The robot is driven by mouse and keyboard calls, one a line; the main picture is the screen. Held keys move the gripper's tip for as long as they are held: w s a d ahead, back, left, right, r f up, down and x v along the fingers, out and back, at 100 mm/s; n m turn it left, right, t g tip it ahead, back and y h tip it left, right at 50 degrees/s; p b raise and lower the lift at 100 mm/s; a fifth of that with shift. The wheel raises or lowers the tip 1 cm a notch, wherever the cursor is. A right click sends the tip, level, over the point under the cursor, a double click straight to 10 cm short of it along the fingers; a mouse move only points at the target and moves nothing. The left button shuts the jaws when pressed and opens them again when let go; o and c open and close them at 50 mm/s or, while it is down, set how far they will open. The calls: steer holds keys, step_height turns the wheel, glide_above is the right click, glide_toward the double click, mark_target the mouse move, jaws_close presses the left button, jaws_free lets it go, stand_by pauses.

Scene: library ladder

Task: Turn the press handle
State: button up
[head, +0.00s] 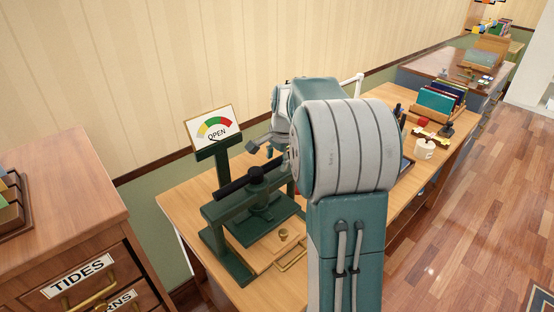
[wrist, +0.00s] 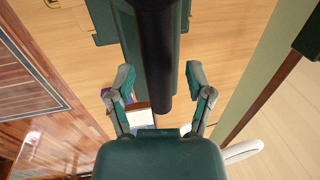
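The press (head: 228,238) is a dark green frame on the wooden bench. Its handle (head: 245,180) is a thick black bar lying across the top of the screw. A gauge sign (head: 213,127) on a post behind it reads OPEN, with a red, yellow and green arc. My gripper (head: 262,146) is by the right end of the handle, partly hidden by my arm. In the wrist view the black handle (wrist: 156,55) runs between the two spread fingers of my gripper (wrist: 160,76), with visible gaps on both sides. Whether its height matches the fingers is hard to tell.
A wooden cabinet (head: 62,215) with a TIDES drawer stands at the left. A board with a brass handle (head: 292,256) sits at the press's base. Farther along the bench are a white pot (head: 425,149) and a rack of books (head: 437,101). The wall is close behind.

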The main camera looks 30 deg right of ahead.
jaws_close()
steer(key=shift+s, duration=0.15)
steer(key=s+m, duration=0.2)
steer(key=m, duration=0.1)
steer(key=shift+h, duration=0.4)
steer(key=shift+s+a+m+h, duration=0.2)
steer(key=shift+s+m, duration=0.3)
steer(key=shift+m, duration=0.45)
steer(key=shift+s+a+m+h, duration=0.15)
steer(key=shift+s+m, duration=0.35)
steer(key=shift+m, duration=0.45)
steer(key=shift+o, duration=1.2)
jaws_free()
